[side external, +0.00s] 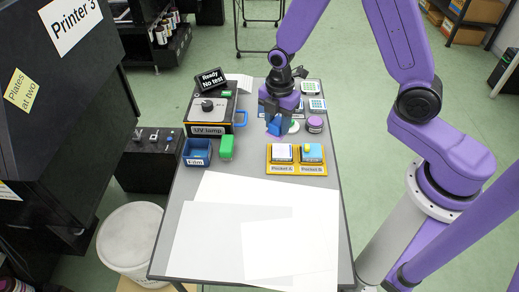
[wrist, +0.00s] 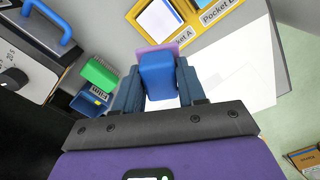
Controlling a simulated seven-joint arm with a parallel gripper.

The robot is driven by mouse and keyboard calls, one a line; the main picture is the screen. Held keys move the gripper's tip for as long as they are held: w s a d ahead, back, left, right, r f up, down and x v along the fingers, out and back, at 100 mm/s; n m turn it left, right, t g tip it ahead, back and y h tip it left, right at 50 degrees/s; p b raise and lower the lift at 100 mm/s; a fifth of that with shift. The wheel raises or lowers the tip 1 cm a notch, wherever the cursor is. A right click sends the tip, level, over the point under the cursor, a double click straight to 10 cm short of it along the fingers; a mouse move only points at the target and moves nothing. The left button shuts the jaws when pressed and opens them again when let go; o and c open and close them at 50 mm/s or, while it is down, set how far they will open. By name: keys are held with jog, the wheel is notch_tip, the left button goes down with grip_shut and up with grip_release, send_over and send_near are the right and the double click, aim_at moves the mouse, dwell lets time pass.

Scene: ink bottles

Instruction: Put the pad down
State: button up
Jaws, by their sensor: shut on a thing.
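My gripper (side external: 276,118) is shut on the blue handle of the pad (side external: 274,127). In the wrist view the blue handle (wrist: 157,76) stands between the two fingers, with a pinkish-purple base showing past its far end. The pad is behind the yellow holder (side external: 297,174) in the side view. Whether the pad touches the table is hard to tell.
The UV lamp box (side external: 209,113) with a blue handle stands left. A blue film bin (side external: 197,153) and a green block (side external: 227,147) are in front of it. A purple round jar (side external: 315,124) and small labelled boxes stand right. White sheets (side external: 215,235) cover the front table.

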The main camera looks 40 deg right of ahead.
jog(key=s+r+n, duration=0.1)
jog(key=s+n, duration=0.5)
jog(key=w+a+f, duration=0.1)
jog(key=w+f, duration=0.2)
jog(key=w, duration=0.1)
jog(key=w+a+f, duration=0.1)
jog(key=w+f, duration=0.2)
jog(key=w, duration=0.1)
jog(key=w+a+f, duration=0.1)
jog(key=w+f, duration=0.2)
jog(key=w, duration=0.2)
jog(key=shift+a, duration=0.15)
jog(key=shift+w+f, duration=0.1)
jog(key=shift+f, duration=0.15)
jog(key=shift+w+f, duration=0.15)
jog(key=shift+f, duration=1.55)
jog(key=shift+f, duration=0.2)
jog(key=o, duration=0.9)
jog(key=shift+o, duration=0.2)
